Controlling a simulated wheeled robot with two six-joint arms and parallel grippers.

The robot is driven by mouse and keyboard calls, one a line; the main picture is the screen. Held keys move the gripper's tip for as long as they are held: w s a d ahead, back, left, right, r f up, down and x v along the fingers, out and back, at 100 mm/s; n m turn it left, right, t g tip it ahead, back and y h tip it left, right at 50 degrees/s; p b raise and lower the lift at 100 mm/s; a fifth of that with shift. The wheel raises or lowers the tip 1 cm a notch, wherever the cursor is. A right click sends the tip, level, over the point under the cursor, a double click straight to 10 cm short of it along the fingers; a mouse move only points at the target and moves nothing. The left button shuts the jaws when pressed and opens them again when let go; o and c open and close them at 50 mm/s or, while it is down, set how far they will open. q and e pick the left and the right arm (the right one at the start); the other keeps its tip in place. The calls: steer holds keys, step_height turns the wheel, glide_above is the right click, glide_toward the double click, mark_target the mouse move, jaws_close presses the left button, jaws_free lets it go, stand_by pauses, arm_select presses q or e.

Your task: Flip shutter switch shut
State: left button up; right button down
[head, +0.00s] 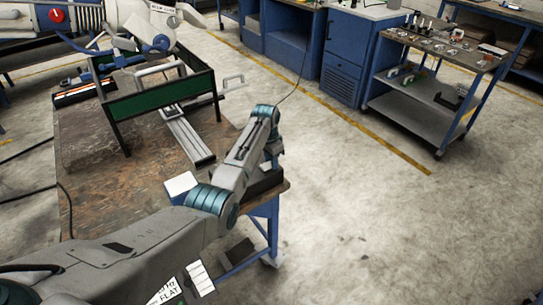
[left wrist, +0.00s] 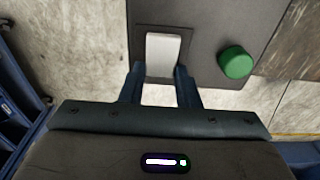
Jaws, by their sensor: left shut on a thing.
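The shutter switch (left wrist: 163,54) is a pale rocker or lever on a dark grey control box, seen in the left wrist view. A round green button (left wrist: 235,62) sits on the same box to its right. My left gripper (left wrist: 160,82) is at the switch, one finger on each side, and is shut on it. In the head view the dark box (head: 264,183) stands at the near right corner of the workbench, partly hidden by my left arm. The switch and the fingertips cannot be made out there. My right gripper is not in view.
The worn brown workbench (head: 140,200) carries a green-panelled frame (head: 160,97), a grey metal rail (head: 188,137) and a small white box (head: 181,186). A white machine with a red knob (head: 56,15) is at upper left. Open floor lies right, before a blue cart (head: 420,105).

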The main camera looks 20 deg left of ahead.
arm_select(q)
steer(key=shift+s+a+r+t+h+p, duration=0.3)
steer(key=shift+t+h+p, duration=0.35)
steer(key=shift+p, duration=0.45)
steer(key=shift+f+t+h+p, duration=0.1)
steer(key=shift+t+h+p, duration=0.35)
steer(key=shift+t, duration=0.3)
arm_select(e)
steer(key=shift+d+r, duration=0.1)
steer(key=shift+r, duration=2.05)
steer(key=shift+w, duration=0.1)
arm_select(q)
steer(key=o, duration=0.9)
steer(key=shift+c, duration=0.2)
steer(key=shift+o, duration=0.6)
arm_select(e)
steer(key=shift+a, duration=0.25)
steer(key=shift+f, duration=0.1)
arm_select(q)
steer(key=b+v, duration=0.3)
steer(key=v, duration=0.8)
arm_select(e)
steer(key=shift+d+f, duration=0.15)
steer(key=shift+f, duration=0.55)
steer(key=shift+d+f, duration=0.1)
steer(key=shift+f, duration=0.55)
